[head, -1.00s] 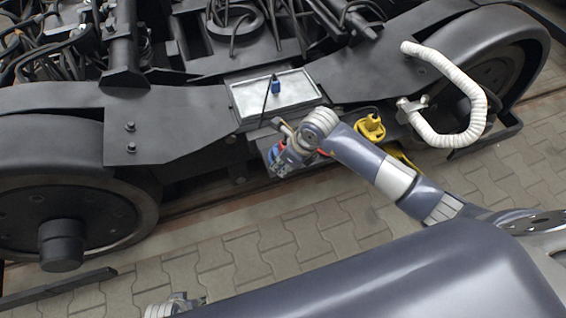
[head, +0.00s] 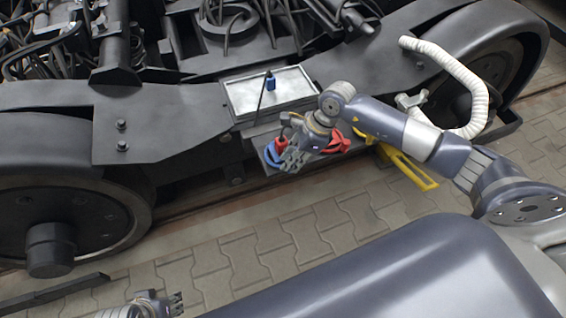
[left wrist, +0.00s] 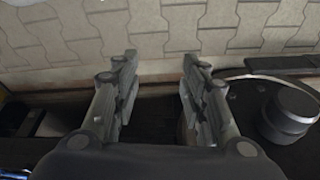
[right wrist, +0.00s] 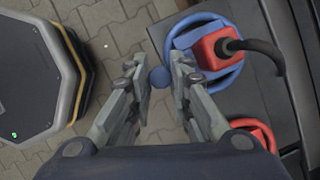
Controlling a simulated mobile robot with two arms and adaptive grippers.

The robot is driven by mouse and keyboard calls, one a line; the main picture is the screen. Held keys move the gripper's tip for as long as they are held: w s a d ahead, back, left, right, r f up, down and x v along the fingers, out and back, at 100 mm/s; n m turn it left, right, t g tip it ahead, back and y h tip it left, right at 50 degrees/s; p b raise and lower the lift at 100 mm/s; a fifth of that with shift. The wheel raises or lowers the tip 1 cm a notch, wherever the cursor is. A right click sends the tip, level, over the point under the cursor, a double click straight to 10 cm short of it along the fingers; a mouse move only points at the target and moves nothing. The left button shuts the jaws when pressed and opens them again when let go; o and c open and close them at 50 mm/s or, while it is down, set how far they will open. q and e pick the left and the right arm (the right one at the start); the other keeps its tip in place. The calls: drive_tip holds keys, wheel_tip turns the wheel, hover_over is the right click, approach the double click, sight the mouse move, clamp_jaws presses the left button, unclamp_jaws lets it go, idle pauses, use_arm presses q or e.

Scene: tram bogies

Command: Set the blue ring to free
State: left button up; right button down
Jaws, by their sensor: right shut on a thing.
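The blue ring (right wrist: 180,42) sits around a red plug (right wrist: 212,48) with a black cable, on a dark box. A round blue knob (right wrist: 160,77) stands out at the ring's side. My right gripper (right wrist: 158,76) is shut on this knob. In the head view the ring (head: 272,155) shows partly behind my right gripper (head: 289,158). My left gripper (left wrist: 157,65) is open and empty, pointing toward the paving; in the head view it (head: 172,303) shows at the bottom edge. I cannot read any position marks for the ring.
A red ring (head: 341,141) lies right of the blue one. A yellow bar (head: 408,168) sticks out further right, below a white hose (head: 462,78). A grey tray (head: 245,99) holding a small blue-topped part (head: 270,82) is above. Dark bogie wheels flank the scene. The paving (head: 290,222) is clear.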

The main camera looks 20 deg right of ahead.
use_arm(q)
drive_tip(key=b+v, duration=0.2)
drive_tip(key=v, duration=0.4)
use_arm(e)
drive_tip(key=d+n+g+b, duration=0.1)
drive_tip(key=n, duration=0.1)
drive_tip(key=w+d+n+g+b, duration=0.1)
drive_tip(key=d+n+b, duration=0.1)
drive_tip(key=n, duration=0.1)
drive_tip(key=shift+n+y, duration=0.3)
use_arm(q)
drive_tip(key=w+d+r+t+h, duration=0.1)
drive_tip(key=w+d+r+t, duration=0.2)
drive_tip(key=w+t, duration=0.3)
drive_tip(key=shift+w, duration=2.6)
drive_tip(key=shift+f, duration=0.1)
use_arm(e)
drive_tip(key=c, duration=1.7)
unclamp_jaws()
use_arm(q)
drive_tip(key=shift+d, duration=0.1)
use_arm(e)
drive_tip(key=shift+d+r, duration=0.1)
drive_tip(key=shift+r, duration=0.05)
drive_tip(key=v, duration=1.1)
drive_tip(key=shift+w+r, duration=0.1)
drive_tip(key=shift+r, duration=0.3)
